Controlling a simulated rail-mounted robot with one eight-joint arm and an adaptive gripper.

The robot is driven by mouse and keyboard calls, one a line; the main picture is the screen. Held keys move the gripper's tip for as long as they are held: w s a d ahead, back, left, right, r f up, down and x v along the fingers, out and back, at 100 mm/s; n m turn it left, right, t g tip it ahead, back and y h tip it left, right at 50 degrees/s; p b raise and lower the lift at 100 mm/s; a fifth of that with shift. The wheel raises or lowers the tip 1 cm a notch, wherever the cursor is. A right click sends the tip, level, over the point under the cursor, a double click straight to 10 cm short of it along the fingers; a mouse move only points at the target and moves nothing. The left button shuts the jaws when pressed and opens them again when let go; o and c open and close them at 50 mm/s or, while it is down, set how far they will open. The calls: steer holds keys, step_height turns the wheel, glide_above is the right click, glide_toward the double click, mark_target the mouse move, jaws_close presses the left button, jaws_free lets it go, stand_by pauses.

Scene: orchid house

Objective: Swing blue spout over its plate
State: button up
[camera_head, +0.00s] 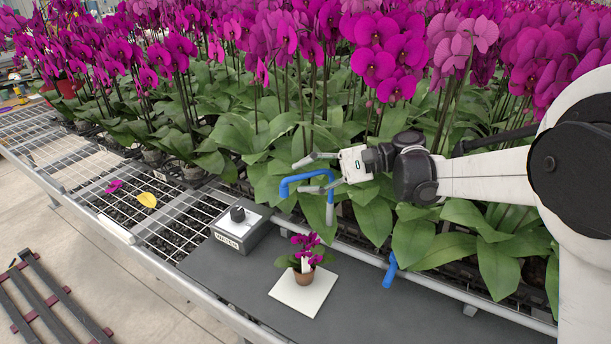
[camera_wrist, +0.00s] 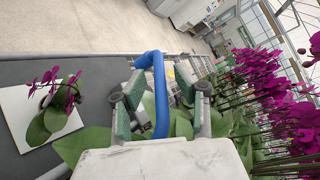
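The blue spout (camera_head: 300,178) is a bent pipe above the back edge of the dark bench, with a short downturned end at its left. The white square plate (camera_head: 285,296) lies on the bench, lower in the picture; a small potted magenta orchid (camera_head: 304,262) stands on it. The spout is not above the plate. In the wrist view the blue pipe (camera_wrist: 160,90) passes between the two fingers, with a gap visible on each side.
A grey box with a black knob (camera_head: 237,214) stands left of the plate. Another blue piece (camera_head: 390,270) stands at the bench's back edge, to the right. Dense orchids (camera_head: 300,60) and leaves fill the space behind. A wire-mesh bench (camera_head: 80,150) extends left. The dark bench right of the plate is clear.

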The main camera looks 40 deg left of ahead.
steer(key=shift+r, duration=0.1)
step_height(320, 180, up, 10)
steer(key=shift+f, duration=0.1)
stand_by(0.3)
steer(key=shift+c, duration=0.5)
